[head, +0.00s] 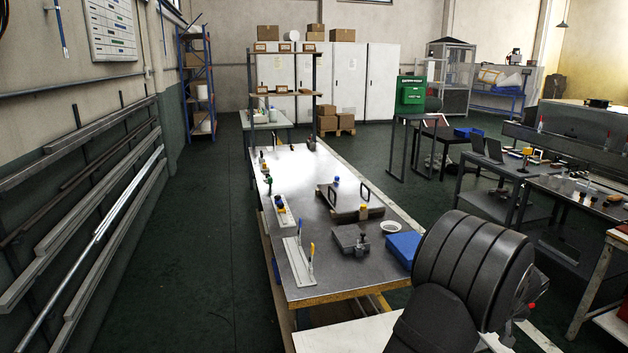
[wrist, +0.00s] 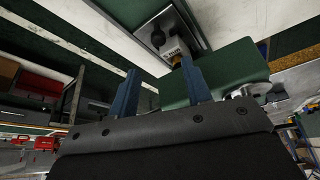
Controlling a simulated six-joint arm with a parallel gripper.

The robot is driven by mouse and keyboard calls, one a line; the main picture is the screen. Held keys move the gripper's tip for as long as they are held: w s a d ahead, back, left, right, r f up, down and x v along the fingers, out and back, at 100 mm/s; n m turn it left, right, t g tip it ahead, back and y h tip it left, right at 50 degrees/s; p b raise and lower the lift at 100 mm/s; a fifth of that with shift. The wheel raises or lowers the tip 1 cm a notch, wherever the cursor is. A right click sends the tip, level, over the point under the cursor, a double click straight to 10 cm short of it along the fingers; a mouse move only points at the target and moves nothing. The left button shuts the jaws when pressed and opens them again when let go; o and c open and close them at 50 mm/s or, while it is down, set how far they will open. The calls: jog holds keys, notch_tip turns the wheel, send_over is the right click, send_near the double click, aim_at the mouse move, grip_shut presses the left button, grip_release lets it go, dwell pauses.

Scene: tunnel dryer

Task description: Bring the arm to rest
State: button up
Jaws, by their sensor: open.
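My gripper (wrist: 161,88) shows in the wrist view with two blue fingers standing wide apart. Nothing is held between them. Behind the fingers is a green surface (wrist: 235,72), and beyond it a grey fixture with a yellow label (wrist: 174,50). I cannot tell how far these are from the fingertips. In the head view my black arm fills the lower right, right of the near end of the workbench. The fingers are not clearly visible there.
A long workbench (head: 312,262) runs away through the middle. It carries a blue bin (head: 402,247), a white bowl (head: 390,227), a grey block (head: 350,239) and small tools. Side tables (head: 478,162) stand right. The green floor (head: 205,240) left of the bench is clear.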

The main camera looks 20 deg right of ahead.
jog(key=x, duration=0.9)
jog(key=shift+w+f, duration=0.1)
jog(key=shift+f, duration=0.2)
jog(key=shift+r, duration=0.1)
jog(key=v, duration=1.7)
jog(key=x, duration=1.7)
jog(key=shift+s+d, duration=0.15)
jog(key=shift+s, duration=0.55)
jog(key=s, duration=0.2)
jog(key=shift+s+r, duration=0.25)
jog(key=shift+s, duration=0.15)
jog(key=s+a+r+m, duration=0.2)
jog(key=r, duration=0.5)
jog(key=s+a+r+m+g+h, duration=0.1)
jog(key=a+r+m, duration=0.1)
jog(key=r, duration=0.5)
jog(key=shift+s+a+m, duration=0.3)
jog(key=shift+s+a, duration=0.05)
jog(key=shift+a, duration=0.05)
